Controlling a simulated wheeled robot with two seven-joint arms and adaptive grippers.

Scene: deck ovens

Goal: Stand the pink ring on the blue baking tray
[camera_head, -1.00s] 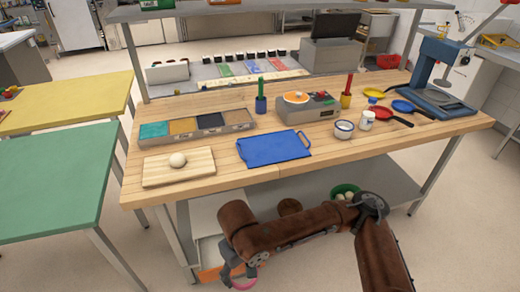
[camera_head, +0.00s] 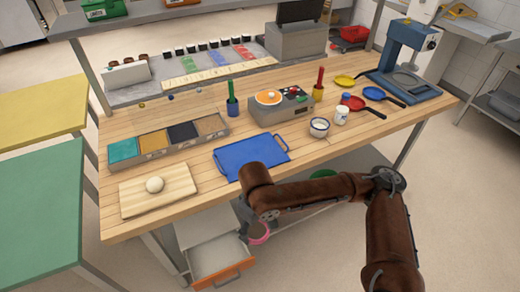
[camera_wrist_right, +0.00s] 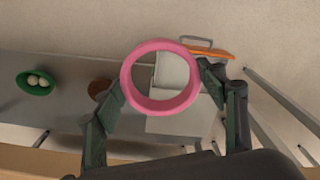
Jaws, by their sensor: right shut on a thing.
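The pink ring (camera_head: 258,236) is held by my right gripper (camera_head: 250,224), in front of the wooden table's front edge and below its top. In the right wrist view the ring (camera_wrist_right: 126,78) sits between the two fingers of my right gripper (camera_wrist_right: 160,92), which are shut on it. The blue baking tray (camera_head: 236,162) lies flat on the table near the front edge, beyond the gripper and partly hidden by my right arm. My left gripper does not show.
A wooden board (camera_head: 140,202) with a pale ball (camera_head: 155,185) lies left of the tray. An open drawer (camera_head: 214,258) with an orange front is below the table edge. A white cup (camera_head: 319,128) stands right of the tray. Wood lies bare around the tray.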

